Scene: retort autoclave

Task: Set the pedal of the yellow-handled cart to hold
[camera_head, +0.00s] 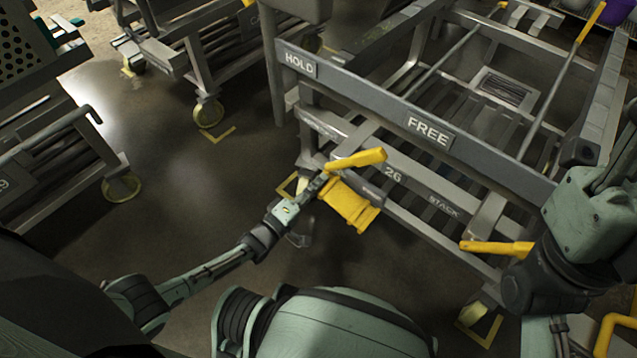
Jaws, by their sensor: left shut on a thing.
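The cart has a grey frame (480,160) with HOLD (300,63) marked at the left end of its upper bar and FREE (430,131) further right. A broad yellow pedal (350,207) sits low at its left front, below the bar. A yellow bar (358,159) shows just above the pedal, and another yellow bar (497,247) sticks out at the right. My left gripper (318,184) reaches in from the lower left and is shut at the pedal's upper left edge. Its fingertips are small and partly hidden. My right arm is at the right; its gripper is not visible.
Another cart (170,58) stands at the upper left, and a further cart (60,150) stands at the far left. The dark floor (190,180) between them and the yellow-handled cart is clear. Yellow corner marks (480,332) lie by the wheels.

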